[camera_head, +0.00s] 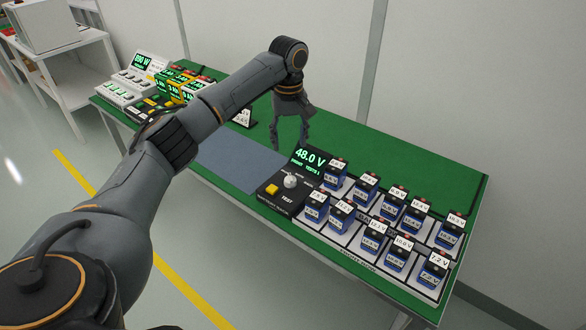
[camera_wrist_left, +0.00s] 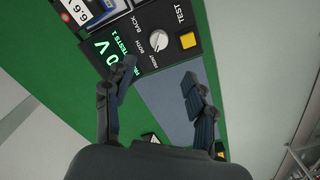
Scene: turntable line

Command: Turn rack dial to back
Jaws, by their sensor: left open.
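The rack dial is a round pale knob (camera_head: 290,181) on a black tester panel (camera_head: 297,196). It also shows in the left wrist view (camera_wrist_left: 159,41), with small labels beside it, among them FRONT and BOTH. I cannot tell for sure which label its pointer faces. A green display (camera_head: 310,157) on the panel reads 48.0 V, with a small line with TESTS 1 below. My left gripper (camera_head: 290,140) is open and empty, above the table behind the panel. Its fingers (camera_wrist_left: 158,78) show apart in the wrist view, short of the dial. My right gripper is not in view.
A yellow TEST button (camera_head: 272,190) sits close to the dial. Several blue labelled battery packs (camera_head: 397,258) stand in racks right of the panel. A grey-blue mat (camera_head: 240,160) lies left of it. More devices (camera_head: 130,85) fill the table's far left end.

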